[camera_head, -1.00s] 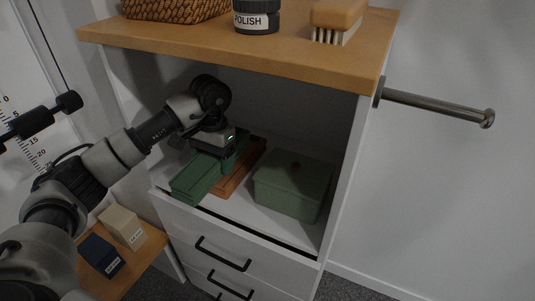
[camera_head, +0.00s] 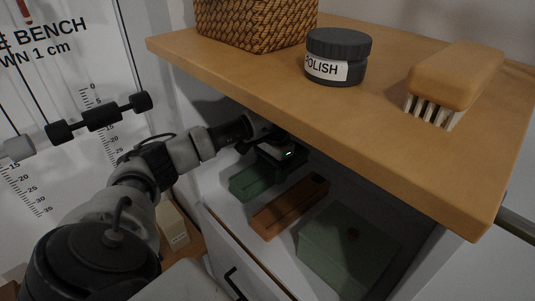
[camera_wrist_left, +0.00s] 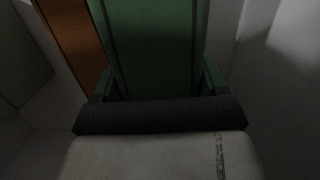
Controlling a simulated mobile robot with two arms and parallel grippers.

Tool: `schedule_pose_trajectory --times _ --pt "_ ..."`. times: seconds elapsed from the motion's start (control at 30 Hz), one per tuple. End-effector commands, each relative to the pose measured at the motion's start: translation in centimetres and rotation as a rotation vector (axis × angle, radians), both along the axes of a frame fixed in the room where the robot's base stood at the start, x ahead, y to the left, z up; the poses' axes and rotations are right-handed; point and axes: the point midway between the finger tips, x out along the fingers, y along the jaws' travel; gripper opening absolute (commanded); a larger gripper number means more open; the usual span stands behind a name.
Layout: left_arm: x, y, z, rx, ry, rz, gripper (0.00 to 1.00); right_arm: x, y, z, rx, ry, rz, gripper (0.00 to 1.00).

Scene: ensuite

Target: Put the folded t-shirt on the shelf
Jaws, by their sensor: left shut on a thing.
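The green folded t-shirt (camera_head: 251,182) is inside the open shelf compartment (camera_head: 220,196), at its left side. My left gripper (camera_head: 272,161) reaches in under the top board and is shut on the t-shirt. In the left wrist view the t-shirt (camera_wrist_left: 155,40) lies between the fingers and extends away from them. Whether it rests fully on the shelf floor is hard to tell, as the gripper and shadow hide its rear. My right gripper is not in view.
A brown-orange folded item (camera_head: 290,207) lies just right of the t-shirt, and a green lidded box (camera_head: 348,250) stands further right. The wooden top board (camera_head: 330,110) overhangs my arm, bearing a basket (camera_head: 255,22), a polish jar (camera_head: 338,58) and a brush (camera_head: 455,80).

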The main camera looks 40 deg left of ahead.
Motion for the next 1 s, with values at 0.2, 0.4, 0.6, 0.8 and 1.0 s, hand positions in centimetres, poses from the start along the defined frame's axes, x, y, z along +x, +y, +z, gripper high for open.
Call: schedule_pose_trajectory --times 0.2,0.4,0.6,0.8,1.0 --pt "-0.3 2.6 -1.5 0.0 0.0 0.0 0.47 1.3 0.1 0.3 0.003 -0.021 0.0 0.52" --pt "-0.3 2.7 -3.2 -0.002 0.003 -0.002 0.47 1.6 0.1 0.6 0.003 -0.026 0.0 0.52" --pt "-0.3 2.7 -5.6 -0.002 0.0 -0.001 0.47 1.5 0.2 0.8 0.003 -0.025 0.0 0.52" --pt "-0.3 2.7 -5.7 0.0 -0.001 -0.001 0.47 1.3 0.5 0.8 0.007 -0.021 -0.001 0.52" --pt "-0.2 2.7 -5.9 0.0 -0.001 -0.001 0.82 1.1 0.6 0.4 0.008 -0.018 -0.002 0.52"
